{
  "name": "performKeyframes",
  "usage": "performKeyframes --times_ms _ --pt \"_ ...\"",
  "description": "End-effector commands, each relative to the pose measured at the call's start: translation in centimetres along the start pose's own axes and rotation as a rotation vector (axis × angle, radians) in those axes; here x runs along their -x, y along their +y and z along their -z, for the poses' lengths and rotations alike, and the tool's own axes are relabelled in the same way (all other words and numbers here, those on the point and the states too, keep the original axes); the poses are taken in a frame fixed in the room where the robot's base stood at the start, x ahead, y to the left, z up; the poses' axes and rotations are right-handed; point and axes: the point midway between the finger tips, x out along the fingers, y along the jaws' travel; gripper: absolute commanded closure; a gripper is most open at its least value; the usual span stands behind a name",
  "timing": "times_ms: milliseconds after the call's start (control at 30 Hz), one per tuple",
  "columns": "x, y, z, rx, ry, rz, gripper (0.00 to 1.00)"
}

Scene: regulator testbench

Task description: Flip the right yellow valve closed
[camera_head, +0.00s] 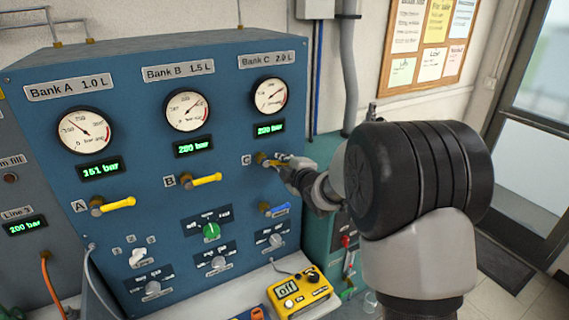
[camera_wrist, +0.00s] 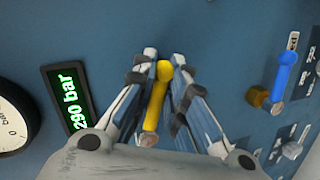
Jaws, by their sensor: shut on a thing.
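The right yellow valve (camera_head: 268,160) is at C on the blue panel, under the Bank C gauge, with most of its lever hidden behind my gripper (camera_head: 284,165) in the head view. In the wrist view, the yellow lever (camera_wrist: 157,98) lies lengthwise between the two fingers of my gripper (camera_wrist: 165,57), its rounded end near the fingertips. My gripper is shut on this lever. The lever's exact angle at the panel is hard to tell in the head view.
Yellow valves A (camera_head: 112,205) and B (camera_head: 193,181) point right, to the left of C. A blue-handled valve (camera_head: 274,209) sits just below C. The Bank C display (camera_wrist: 70,98) reads 290 bar. A yellow meter (camera_head: 300,291) lies on the ledge.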

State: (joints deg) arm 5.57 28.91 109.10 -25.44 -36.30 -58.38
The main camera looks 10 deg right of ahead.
Motion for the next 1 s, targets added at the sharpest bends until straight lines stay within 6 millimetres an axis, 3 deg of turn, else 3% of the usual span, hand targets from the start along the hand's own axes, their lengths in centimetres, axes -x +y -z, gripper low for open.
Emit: performKeyframes --times_ms 367,1000 --pt "0.0 0.0 0.0 0.016 -0.003 -0.005 1.00" --pt "0.3 1.4 0.1 0.274 -0.055 -0.059 1.00"
